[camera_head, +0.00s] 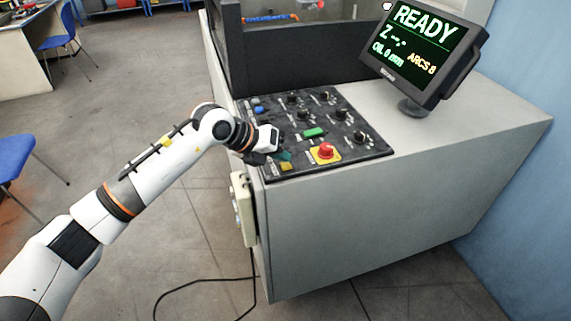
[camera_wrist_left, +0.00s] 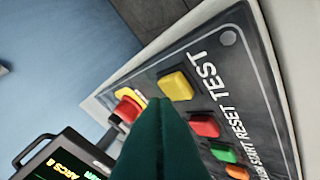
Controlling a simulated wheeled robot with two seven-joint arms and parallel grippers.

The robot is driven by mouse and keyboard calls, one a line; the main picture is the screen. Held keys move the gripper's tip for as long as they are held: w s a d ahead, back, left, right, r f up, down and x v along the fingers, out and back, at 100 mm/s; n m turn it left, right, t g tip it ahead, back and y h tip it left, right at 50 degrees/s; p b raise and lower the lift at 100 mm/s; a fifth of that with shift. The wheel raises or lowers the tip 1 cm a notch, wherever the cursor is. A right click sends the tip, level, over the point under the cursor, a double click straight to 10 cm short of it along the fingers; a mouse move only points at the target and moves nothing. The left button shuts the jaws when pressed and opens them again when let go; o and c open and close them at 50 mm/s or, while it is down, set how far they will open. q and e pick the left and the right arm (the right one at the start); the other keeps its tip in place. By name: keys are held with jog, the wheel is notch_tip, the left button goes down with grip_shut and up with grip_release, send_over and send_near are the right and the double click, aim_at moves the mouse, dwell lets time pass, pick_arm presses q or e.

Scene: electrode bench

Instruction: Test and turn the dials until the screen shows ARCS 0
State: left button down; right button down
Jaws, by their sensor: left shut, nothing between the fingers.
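The screen (camera_head: 420,45) at the top right reads READY, a Z line with dashes, OIL 0 mm and ARCS 8. Part of it shows in the left wrist view (camera_wrist_left: 62,160). The black control panel (camera_head: 345,153) carries several black dials, such as one at its right (camera_head: 359,137). The yellow TEST button (camera_head: 286,166) is at the panel's front; in the left wrist view (camera_wrist_left: 176,85) it lies just beyond the fingertips. My left gripper (camera_head: 286,156) is shut and empty, its green fingers (camera_wrist_left: 158,104) over the panel near that button. Contact cannot be told. My right gripper is out of view.
A red mushroom button (camera_head: 325,150) on a yellow base stands up right of my left fingers. A green button (camera_head: 314,132) lies behind it. A pale box (camera_head: 244,208) hangs on the bench's side. The grey bench top (camera_head: 440,130) is clear at the right.

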pick_arm(q)
jog(key=shift+f+b, duration=0.35)
jog(key=shift+f, duration=0.15)
dwell(0.7)
jog(key=shift+r+p, duration=0.6)
jog(key=shift+r, duration=0.35)
jog(key=shift+r, duration=0.1)
notch_tip(320, 180, up, 6)
jog(key=p, duration=0.3)
dwell(0.7)
